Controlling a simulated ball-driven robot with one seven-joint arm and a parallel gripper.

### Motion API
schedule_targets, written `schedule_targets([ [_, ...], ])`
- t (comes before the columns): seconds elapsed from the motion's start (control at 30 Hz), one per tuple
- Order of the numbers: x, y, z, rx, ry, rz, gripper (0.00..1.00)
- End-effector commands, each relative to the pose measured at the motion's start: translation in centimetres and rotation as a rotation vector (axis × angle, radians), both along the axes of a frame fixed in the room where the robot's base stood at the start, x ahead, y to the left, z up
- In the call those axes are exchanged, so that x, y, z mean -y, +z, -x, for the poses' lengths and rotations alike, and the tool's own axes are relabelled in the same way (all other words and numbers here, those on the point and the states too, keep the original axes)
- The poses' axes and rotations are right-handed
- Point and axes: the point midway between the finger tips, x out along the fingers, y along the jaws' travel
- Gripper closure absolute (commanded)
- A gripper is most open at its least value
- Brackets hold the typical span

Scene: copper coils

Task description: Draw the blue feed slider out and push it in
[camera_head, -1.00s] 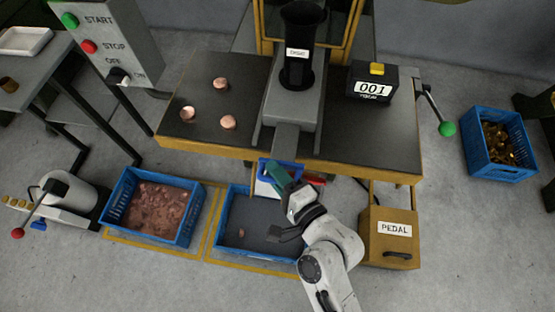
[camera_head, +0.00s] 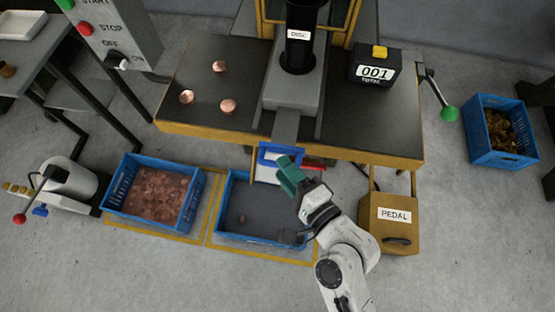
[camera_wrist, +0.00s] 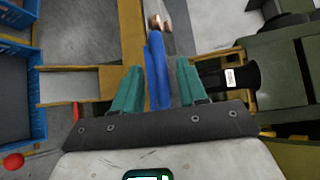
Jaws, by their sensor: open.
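The blue feed slider handle (camera_head: 267,154) is a blue loop at the front edge of the press table, under the end of the grey slide channel (camera_head: 286,122). My gripper (camera_head: 288,172) has teal fingers and is just in front of the handle, toward its right side. In the wrist view, a long blue bar of the handle (camera_wrist: 157,70) runs between my two spread fingers (camera_wrist: 158,82). A gap shows on both sides of the bar, wider on the right. My gripper is open and holds nothing. The far side of the handle is partly hidden by the fingers.
A blue crate of copper pieces (camera_head: 152,197) and a nearly empty blue crate (camera_head: 232,214) stand below. The yellow pedal box (camera_head: 390,236) is right of my arm. Copper discs (camera_head: 228,106) lie on the table. A green-knobbed lever (camera_head: 449,113) juts out at right.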

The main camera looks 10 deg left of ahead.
Motion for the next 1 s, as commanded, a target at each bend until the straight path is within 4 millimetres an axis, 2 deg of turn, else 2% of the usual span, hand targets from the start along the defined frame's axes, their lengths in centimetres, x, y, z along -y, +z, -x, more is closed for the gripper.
schedule_targets([
  [0.1,1.6,0.1,1.8,-0.001,0.001,0.001,0.58],
  [0.3,3.6,0.7,3.9,0.0,0.002,0.0,0.58],
  [0.5,4.3,1.0,4.7,0.001,0.003,-0.001,0.58],
  [0.77,4.4,1.0,4.7,0.001,0.003,-0.001,0.58],
  [0.9,3.9,1.2,4.5,-0.001,-0.01,-0.039,0.72],
  [1.0,2.6,1.8,3.9,-0.014,-0.056,-0.163,0.81],
])
